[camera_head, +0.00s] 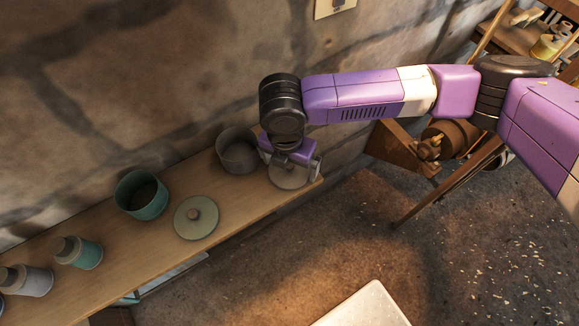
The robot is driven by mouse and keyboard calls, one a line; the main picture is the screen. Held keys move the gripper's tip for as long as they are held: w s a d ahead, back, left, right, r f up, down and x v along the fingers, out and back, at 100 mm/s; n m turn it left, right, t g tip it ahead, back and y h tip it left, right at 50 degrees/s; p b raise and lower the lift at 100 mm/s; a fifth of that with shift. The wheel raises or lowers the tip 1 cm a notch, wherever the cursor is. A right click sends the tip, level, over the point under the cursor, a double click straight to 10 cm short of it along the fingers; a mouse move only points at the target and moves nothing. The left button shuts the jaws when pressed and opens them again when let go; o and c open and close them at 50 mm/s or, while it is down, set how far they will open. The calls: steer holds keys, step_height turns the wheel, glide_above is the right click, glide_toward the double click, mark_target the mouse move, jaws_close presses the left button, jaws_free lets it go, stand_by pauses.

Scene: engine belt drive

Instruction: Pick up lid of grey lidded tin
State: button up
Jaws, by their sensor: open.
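The grey tin (238,152) stands open on the wooden shelf, near its right end and against the wall. Its round grey lid (288,180) appears to lie on the shelf just right of the tin, close to the shelf's end. My gripper (292,170) is open and points down right over this lid. Its fingers show on either side of the lid's middle, and the gripper body hides the lid's top and any knob. I cannot tell whether the fingers touch the lid.
An open green tin (140,196) and its knobbed green lid (196,217) are further left on the shelf (130,252). A green bottle (82,253) and a grey bottle (30,281) lie or stand at far left. A stone wall (130,80) runs close behind.

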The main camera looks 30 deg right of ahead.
steer(key=c, duration=1)
steer(key=shift+o, duration=0.2)
steer(key=shift+r, duration=0.15)
